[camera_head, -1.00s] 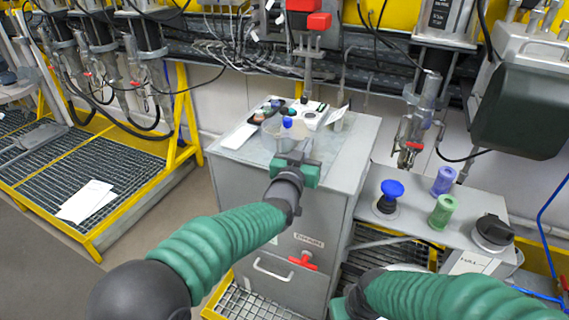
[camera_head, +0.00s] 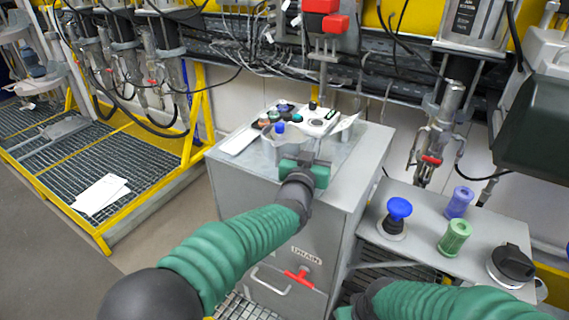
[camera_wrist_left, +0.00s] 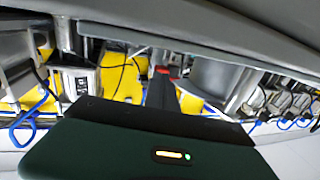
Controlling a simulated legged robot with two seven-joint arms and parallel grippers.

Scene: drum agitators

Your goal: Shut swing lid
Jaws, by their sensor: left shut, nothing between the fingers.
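No part is plainly recognisable as the swing lid. A grey cabinet (camera_head: 352,190) labelled DRAIN stands in the middle of the head view, with a red handle (camera_head: 299,276) on its front. A clear tub (camera_head: 287,150) with a blue-topped item (camera_head: 280,127) is on its top. My left gripper (camera_head: 304,168) is shut and empty, over the cabinet's top near the front edge, just in front of the tub; contact cannot be told. The gripper hides part of the tub. In the left wrist view a grey surface (camera_wrist_left: 240,40) crosses the top.
A bench at right holds a blue knob (camera_head: 399,208), a purple spool (camera_head: 459,202), a green spool (camera_head: 454,238) and a black cap (camera_head: 512,262). A yellow-framed grating (camera_head: 85,165) lies at left.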

